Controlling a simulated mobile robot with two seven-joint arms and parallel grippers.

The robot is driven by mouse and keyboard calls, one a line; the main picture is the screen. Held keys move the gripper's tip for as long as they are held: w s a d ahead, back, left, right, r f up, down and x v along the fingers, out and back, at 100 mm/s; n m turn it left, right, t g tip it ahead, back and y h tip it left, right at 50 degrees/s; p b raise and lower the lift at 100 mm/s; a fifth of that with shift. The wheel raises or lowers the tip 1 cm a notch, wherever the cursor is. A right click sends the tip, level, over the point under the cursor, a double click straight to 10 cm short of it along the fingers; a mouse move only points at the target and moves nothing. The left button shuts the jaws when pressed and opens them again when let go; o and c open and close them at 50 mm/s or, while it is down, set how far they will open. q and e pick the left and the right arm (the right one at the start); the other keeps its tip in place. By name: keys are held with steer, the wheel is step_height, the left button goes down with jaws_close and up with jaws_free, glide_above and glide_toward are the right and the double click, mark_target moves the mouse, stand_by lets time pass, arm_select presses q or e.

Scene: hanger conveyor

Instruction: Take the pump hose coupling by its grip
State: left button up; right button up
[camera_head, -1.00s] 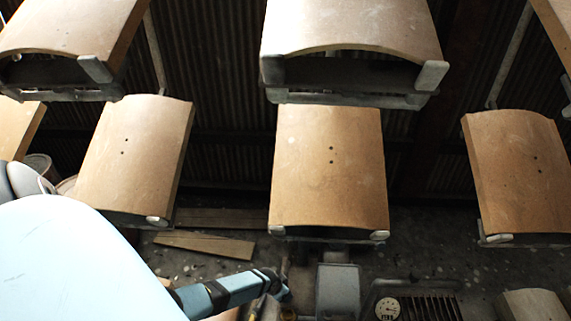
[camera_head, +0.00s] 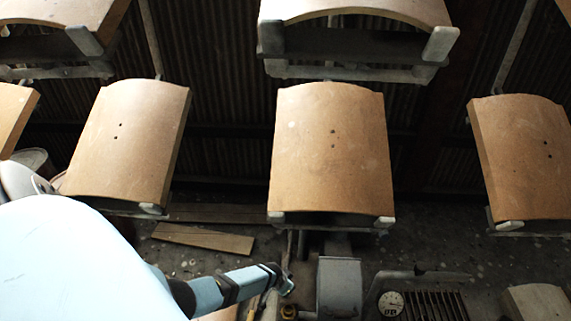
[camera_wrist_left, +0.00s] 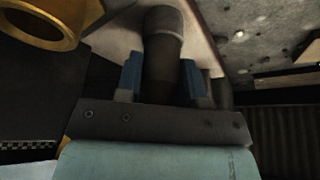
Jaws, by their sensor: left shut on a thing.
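In the left wrist view, a dark round grip with a greyer end (camera_wrist_left: 162,50) stands between the two blue fingers of my left gripper (camera_wrist_left: 160,78). It appears to be the pump hose coupling's grip. The fingers are shut on it, one on each side. In the head view my left gripper (camera_head: 281,280) is at the lower middle, just left of a grey rounded housing (camera_head: 339,287). The coupling is too small and hidden there to make out clearly. My right gripper is in neither view.
A brass ring (camera_wrist_left: 38,22) is at the wrist view's top left. A gauge (camera_head: 390,303) and a dark grille (camera_head: 436,306) lie right of the housing. Hanging curved wooden panels (camera_head: 330,150) fill the space above. A plank (camera_head: 204,238) lies on the floor.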

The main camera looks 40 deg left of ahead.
arm_select(q)
steer(key=shift+r+p, duration=0.45)
steer(key=shift+r, duration=0.1)
step_height(320, 180, up, 4)
steer(key=p, duration=0.3)
steer(key=shift+r, duration=0.25)
step_height(320, 180, up, 2)
steer(key=shift+r+p, duration=0.15)
steer(key=shift+p, duration=0.8)
step_height(320, 180, up, 12)
steer(key=p, duration=0.6)
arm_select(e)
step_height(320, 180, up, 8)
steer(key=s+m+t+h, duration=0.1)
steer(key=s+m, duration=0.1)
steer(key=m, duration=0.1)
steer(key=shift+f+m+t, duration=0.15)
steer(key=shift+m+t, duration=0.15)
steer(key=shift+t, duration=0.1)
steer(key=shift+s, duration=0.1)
